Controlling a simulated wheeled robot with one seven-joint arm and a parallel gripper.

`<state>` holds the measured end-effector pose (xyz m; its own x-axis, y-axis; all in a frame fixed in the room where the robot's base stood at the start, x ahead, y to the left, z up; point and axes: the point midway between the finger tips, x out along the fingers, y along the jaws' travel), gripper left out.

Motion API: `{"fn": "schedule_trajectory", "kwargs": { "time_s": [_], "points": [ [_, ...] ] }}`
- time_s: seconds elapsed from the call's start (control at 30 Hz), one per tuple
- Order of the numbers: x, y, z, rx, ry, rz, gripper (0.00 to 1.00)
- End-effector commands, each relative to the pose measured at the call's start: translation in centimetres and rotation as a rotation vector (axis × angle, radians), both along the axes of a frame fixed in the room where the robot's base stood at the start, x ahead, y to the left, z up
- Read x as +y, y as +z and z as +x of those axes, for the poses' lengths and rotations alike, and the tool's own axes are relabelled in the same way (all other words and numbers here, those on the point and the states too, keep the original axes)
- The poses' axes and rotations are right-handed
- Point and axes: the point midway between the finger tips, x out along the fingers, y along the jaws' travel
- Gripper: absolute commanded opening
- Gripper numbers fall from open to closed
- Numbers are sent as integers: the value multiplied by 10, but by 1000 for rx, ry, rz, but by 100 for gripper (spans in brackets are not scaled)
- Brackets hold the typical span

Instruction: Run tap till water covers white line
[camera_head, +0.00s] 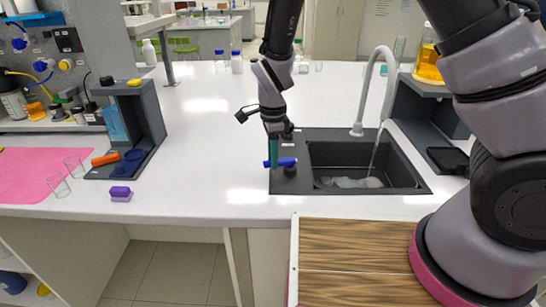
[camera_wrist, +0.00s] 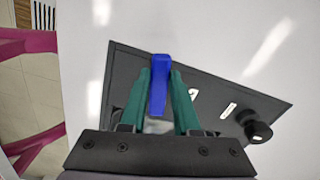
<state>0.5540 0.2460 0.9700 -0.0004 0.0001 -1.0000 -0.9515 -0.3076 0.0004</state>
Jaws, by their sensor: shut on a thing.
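The dark sink (camera_head: 410,180) is set into the bench, with a grey curved spout (camera_head: 361,95) above it. A thin stream of water (camera_head: 375,155) runs from the spout into the basin. Pale patches (camera_head: 350,182) show at the bottom; I cannot make out the white line or the water level against it. My gripper (camera_head: 273,152) is at the panel left of the basin, its green fingers shut on the blue tap lever (camera_head: 286,162). In the wrist view the lever (camera_wrist: 159,85) lies between both fingertips (camera_wrist: 160,75).
A black knob (camera_wrist: 257,130) sits on the panel near the tap. A purple sponge-like block (camera_head: 121,194), two clear beakers (camera_head: 60,186) and a grey stand (camera_head: 135,125) are to the left. A wooden-topped surface (camera_head: 355,260) is in front. The bench between is clear.

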Motion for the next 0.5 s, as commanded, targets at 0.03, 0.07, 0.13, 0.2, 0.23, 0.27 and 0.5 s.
{"fn": "schedule_trajectory", "kwargs": {
  "time_s": [0.03,0.07,0.13,0.2,0.23,0.27,0.5],
  "points": [
    [0,1,1,-2,0,2,0],
    [0,0,1,-2,0,2,0],
    [0,1,1,-2,1,2,0],
    [0,0,1,-2,1,2,0],
    [0,0,1,-2,1,2,0],
    [0,0,1,-2,1,2,37],
    [0,0,0,-1,2,0,60]
  ]
}}
